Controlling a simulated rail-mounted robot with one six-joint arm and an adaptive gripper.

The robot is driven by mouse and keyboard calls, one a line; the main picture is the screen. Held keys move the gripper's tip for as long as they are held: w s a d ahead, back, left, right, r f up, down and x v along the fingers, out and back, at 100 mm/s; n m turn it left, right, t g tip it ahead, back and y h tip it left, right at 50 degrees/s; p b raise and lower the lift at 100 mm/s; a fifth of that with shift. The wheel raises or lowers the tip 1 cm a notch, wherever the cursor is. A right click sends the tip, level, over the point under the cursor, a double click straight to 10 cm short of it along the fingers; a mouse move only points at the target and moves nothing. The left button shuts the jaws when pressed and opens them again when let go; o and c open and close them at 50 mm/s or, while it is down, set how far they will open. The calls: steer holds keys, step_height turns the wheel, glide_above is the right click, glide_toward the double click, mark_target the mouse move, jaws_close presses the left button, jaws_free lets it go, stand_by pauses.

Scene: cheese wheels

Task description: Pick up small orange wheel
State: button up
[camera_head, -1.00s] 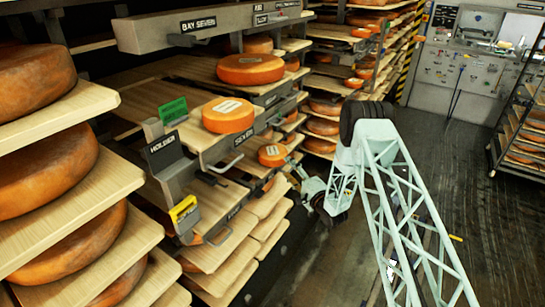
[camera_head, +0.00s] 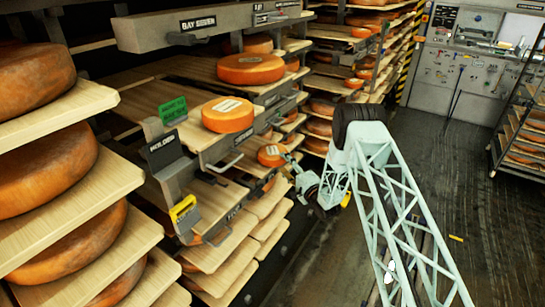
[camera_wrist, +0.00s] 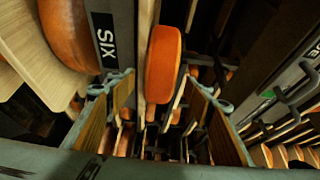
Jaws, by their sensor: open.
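A small orange wheel (camera_head: 269,155) with a pale label sits on a shelf board right of the middle bay in the head view. My gripper (camera_head: 289,160) is close to its right side and partly overlaps it. In the wrist view, an orange wheel (camera_wrist: 163,63) shows edge-on, ahead and roughly in line with the gap between my fingers. My gripper (camera_wrist: 162,112) is open there, with nothing in its jaws. I cannot tell whether a finger touches the wheel.
A labelled orange wheel (camera_head: 228,114) and a larger one (camera_head: 250,68) sit on boards nearby. Grey metal brackets and a handle (camera_head: 222,163) stick out to the left. A "SIX" sign (camera_wrist: 105,40) is beside the wheel in the wrist view.

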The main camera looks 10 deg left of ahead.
steer(key=shift+x, duration=1)
steer(key=c, duration=1.3)
steer(key=shift+r, duration=0.15)
steer(key=shift+c, duration=0.7)
steer(key=shift+w+r, duration=0.1)
steer(key=shift+r, duration=0.05)
steer(key=shift+r, duration=1.75)
steer(key=s+d, duration=0.1)
steer(key=s, duration=0.6)
steer(key=s+d+r+p, duration=0.1)
steer(key=s+d, duration=0.1)
steer(key=s, duration=0.6)
steer(key=shift+s+d, duration=0.25)
steer(key=shift+s, duration=0.05)
steer(key=shift+r, duration=0.1)
